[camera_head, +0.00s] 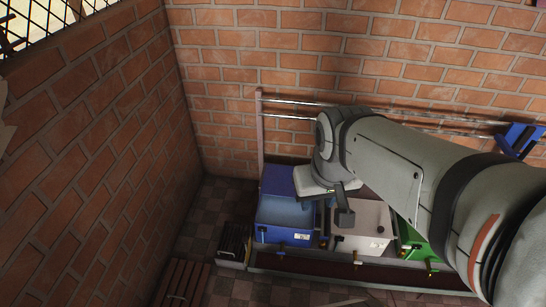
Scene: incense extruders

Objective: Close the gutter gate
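My gripper (342,208) points down in the middle of the view, above the gap between a blue box (281,236) and a pale box (362,243). Its dark end is small and seen from above, so its opening does not show clearly. I cannot tell whether it touches either box. A dark reddish channel (340,270) runs along the front of the boxes and may be the gutter. No part stands out clearly as the gutter gate. My arm hides much of the area at the right.
A green box (413,242) stands partly behind my arm. Two metal rails (285,101) run along the brick wall, with a blue bracket (520,139) at the right. A dark slatted box (234,244) and a brown slatted piece (182,284) are at the lower left. Tiled floor (213,205) shows between.

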